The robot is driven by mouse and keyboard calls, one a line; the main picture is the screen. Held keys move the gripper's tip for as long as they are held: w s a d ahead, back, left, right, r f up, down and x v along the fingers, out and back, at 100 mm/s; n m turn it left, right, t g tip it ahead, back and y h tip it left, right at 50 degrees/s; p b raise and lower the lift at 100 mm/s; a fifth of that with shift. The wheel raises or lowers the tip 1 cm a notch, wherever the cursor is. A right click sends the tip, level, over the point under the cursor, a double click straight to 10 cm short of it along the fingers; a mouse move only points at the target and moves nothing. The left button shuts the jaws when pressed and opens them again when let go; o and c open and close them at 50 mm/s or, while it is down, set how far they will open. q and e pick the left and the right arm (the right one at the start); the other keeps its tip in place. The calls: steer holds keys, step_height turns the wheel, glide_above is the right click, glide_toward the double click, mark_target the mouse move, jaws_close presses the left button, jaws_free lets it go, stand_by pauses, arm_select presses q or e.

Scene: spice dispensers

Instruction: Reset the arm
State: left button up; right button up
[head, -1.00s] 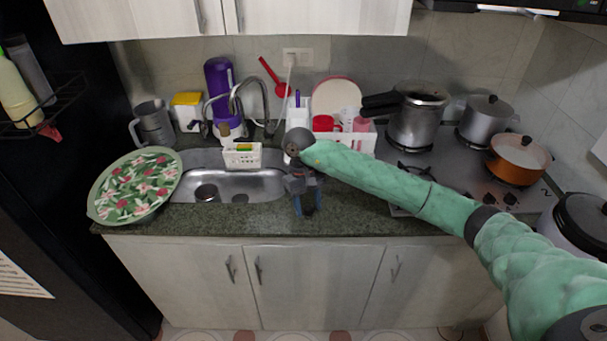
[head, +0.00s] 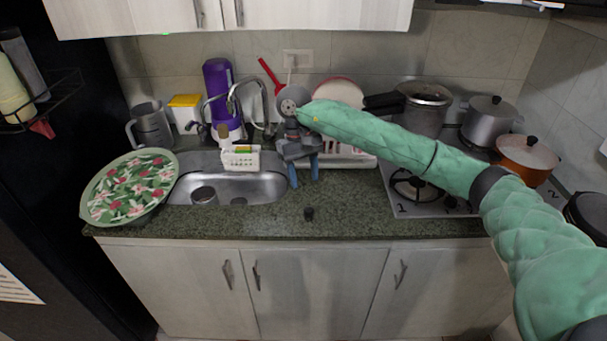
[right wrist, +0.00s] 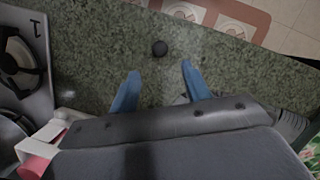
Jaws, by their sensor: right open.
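My right gripper (head: 304,175) is open and empty above the counter, at the right end of the sink. Its two blue fingers point down and stand apart; they also show in the right wrist view (right wrist: 158,88). A small dark round object (head: 308,214) sits on the green counter (head: 400,228) in front of the gripper, apart from the fingers. It also shows in the right wrist view (right wrist: 160,47), beyond the fingertips. My left gripper is not in view.
A sink (head: 265,188) lies left of my gripper. A floral round dish (head: 130,188) is at the left. A white rack (head: 350,160) is behind my arm. Pots, including an orange one (head: 526,155), stand on the stove (head: 428,204) at right. The front counter is mostly clear.

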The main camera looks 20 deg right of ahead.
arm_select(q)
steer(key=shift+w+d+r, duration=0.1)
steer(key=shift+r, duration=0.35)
arm_select(e)
steer(key=shift+w+r, duration=0.1)
steer(key=shift+r, duration=0.3)
